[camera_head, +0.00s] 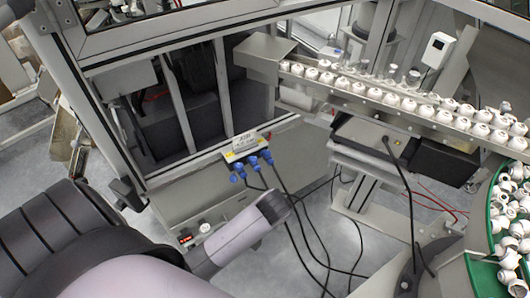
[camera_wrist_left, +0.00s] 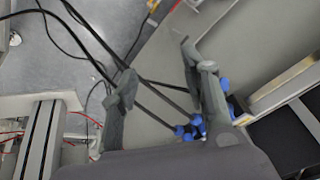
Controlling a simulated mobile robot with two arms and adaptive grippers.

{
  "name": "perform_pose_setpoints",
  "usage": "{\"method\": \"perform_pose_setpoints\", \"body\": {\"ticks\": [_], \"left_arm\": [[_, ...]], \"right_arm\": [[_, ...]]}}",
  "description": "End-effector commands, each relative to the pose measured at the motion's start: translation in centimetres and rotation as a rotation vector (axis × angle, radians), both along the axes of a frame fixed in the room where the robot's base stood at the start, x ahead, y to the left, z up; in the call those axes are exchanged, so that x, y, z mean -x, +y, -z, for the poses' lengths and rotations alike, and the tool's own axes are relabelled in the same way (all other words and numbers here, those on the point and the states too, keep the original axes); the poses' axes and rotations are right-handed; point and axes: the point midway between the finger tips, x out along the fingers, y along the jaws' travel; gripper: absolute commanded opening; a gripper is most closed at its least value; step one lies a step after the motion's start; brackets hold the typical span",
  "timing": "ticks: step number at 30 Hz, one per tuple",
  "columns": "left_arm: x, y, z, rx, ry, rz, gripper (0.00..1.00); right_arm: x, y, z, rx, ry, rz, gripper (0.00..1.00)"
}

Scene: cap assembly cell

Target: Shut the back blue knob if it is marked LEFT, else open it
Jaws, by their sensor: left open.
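Several blue knobs (camera_head: 253,162) with black cables sit in a row under a white label plate (camera_head: 244,143) on the grey machine's ledge in the head view. The print on the plate is too small to read, so I cannot tell which marking belongs to the back knob. In the left wrist view, blue knobs (camera_wrist_left: 188,131) show beside and partly behind the right-hand finger. My left gripper (camera_wrist_left: 155,64) is open, with no knob between its fingertips. In the head view its arm ends below and right of the knobs, the fingers largely hidden. My right gripper is not in view.
Black cables (camera_head: 296,212) hang from the knobs to the floor and cross behind the fingers in the wrist view. A rail of white caps (camera_head: 408,103) runs at right, with a green-rimmed bowl (camera_head: 481,270) of caps. A metal frame post (camera_head: 222,85) stands behind the knobs.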

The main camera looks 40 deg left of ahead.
Motion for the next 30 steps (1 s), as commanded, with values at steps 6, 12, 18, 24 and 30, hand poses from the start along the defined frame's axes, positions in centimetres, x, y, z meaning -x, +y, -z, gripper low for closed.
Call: {"method": "perform_pose_setpoints", "body": {"ticks": [6,12,18,24,30], "left_arm": [[-7.4,-0.1,-1.9,-0.309,-0.359,-0.271,0.42],[-11.0,-1.2,-5.7,-0.428,-0.658,-0.364,0.42],[-12.1,-0.8,-6.5,-0.446,-0.723,-0.377,0.42],[-13.9,2.0,-5.3,-0.448,-0.720,-0.377,0.42],[-16.2,5.5,-3.5,-0.448,-0.717,-0.379,0.42]], "right_arm": [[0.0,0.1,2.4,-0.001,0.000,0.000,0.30],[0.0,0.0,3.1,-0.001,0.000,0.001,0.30],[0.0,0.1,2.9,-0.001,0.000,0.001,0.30],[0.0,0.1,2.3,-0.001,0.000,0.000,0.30],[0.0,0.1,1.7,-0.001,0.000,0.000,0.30]]}}
